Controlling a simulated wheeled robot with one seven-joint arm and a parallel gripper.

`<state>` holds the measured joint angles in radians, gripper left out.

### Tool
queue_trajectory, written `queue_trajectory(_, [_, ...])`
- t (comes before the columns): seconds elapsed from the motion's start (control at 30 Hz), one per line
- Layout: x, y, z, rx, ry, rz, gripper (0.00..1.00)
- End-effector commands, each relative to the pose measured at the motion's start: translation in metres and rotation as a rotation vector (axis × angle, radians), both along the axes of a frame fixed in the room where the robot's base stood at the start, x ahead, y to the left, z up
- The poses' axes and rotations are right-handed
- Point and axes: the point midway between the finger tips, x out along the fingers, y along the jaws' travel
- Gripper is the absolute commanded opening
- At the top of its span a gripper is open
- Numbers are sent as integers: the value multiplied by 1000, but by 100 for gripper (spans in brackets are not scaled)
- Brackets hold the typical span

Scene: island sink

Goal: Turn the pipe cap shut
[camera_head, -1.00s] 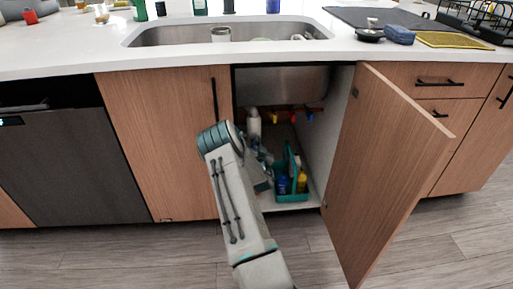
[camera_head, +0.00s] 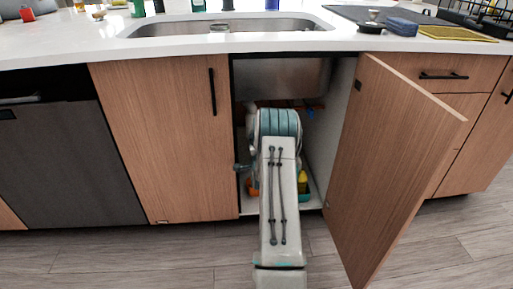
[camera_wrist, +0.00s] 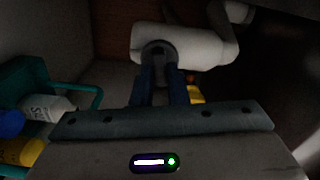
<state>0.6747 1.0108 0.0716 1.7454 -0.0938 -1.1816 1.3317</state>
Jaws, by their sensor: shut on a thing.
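In the wrist view, a thick white pipe (camera_wrist: 205,47) runs across the upper middle, with a bend at upper right. A grey round pipe cap (camera_wrist: 158,47) with a dark slot sits at its near side. My gripper (camera_wrist: 163,75) points at the cap, its dark blue fingers shut on it. The exact contact at the fingertips is too dark to make out. In the head view, my arm reaches into the open cabinet under the sink and hides the gripper and the cap.
The cabinet door (camera_head: 395,165) stands open on the right. A teal caddy (camera_wrist: 92,97) with a white bottle (camera_wrist: 45,108) and other bottles sits left of my gripper in the wrist view. The sink bowl (camera_head: 280,78) hangs overhead. A closed door (camera_head: 160,140) bounds the left.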

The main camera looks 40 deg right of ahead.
Motion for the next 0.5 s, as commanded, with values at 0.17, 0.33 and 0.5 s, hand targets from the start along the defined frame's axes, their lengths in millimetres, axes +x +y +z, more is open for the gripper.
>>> queue_trajectory(0.17, [0,0,-3,95,-57,0,0])
queue_trajectory(0.33, [0,1,-2,155,-92,1,0])
queue_trajectory(0.5, [0,1,-2,186,-112,1,0])
